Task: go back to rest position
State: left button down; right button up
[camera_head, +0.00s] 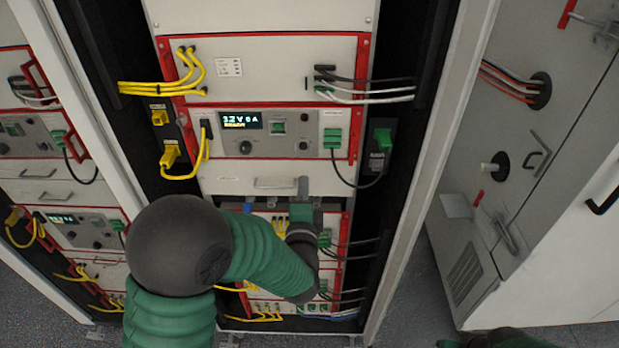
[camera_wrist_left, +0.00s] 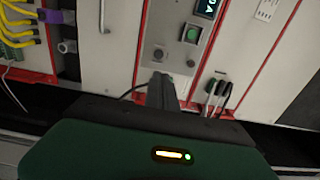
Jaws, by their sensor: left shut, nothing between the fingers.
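My left arm, green with a dark grey joint, reaches in from the lower left in the head view. My left gripper (camera_head: 303,186) is shut and empty, in front of the battery cycler rack, beside the drawer handle (camera_head: 275,183) below the lit display unit (camera_head: 267,131). In the left wrist view the shut fingers (camera_wrist_left: 163,86) point toward the panel below a green button (camera_wrist_left: 191,34). I cannot tell whether they touch anything. A dark green part at the bottom right edge of the head view seems to be my right arm; its gripper is not visible.
Yellow cables (camera_head: 190,75) loop at the rack's left, and black and white cables (camera_head: 365,93) run at its right. A green connector (camera_head: 382,140) hangs on the right side. A grey cabinet (camera_head: 480,230) with handles stands right, past an open floor gap (camera_head: 410,300).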

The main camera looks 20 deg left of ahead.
pick_arm(q)
jog(key=s+d+f+n+g+h+b, duration=0.1)
jog(key=s+f+n+g+h+b, duration=0.25)
jog(key=f, duration=0.55)
jog(key=s+f+n+g+h+b, duration=0.25)
jog(key=s+f+g+b, duration=0.2)
jog(key=f, duration=0.55)
jog(key=s+a+f+n+g+b, duration=0.1)
jog(key=s+f+n+g+b, duration=0.1)
jog(key=s, duration=0.6)
jog(key=s+a+f+n+g+y+b, duration=0.1)
jog(key=s+a+f+n+g+b, duration=0.1)
jog(key=s+f+n+g, duration=0.2)
jog(key=s+f+n, duration=0.2)
jog(key=s+f, duration=0.1)
jog(key=s, duration=0.1)
jog(key=shift+s+n+g, duration=0.3)
jog(key=shift+n+g, duration=0.1)
jog(key=shift+d, duration=0.2)
